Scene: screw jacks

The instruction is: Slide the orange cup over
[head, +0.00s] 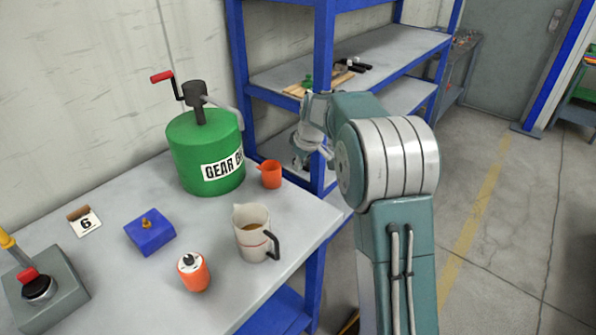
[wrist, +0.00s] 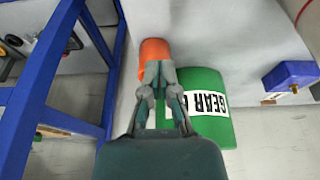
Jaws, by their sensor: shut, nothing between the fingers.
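The small orange cup (head: 271,174) stands upright on the grey bench, just right of the green gear oil drum, near the bench's back right edge. My gripper (head: 315,158) is off to the right of the cup, apart from it in the head view. In the wrist view my gripper (wrist: 159,68) is shut and empty, its fingertips overlapping the lower part of the orange cup (wrist: 154,48). Whether they touch it cannot be told.
The green drum (head: 206,152) with a crank stands left of the cup. A measuring jug (head: 251,234), an orange canister (head: 193,273) and a blue box (head: 150,231) stand nearer. A blue shelf post (head: 322,90) rises behind my gripper. Bench surface between cup and jug is clear.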

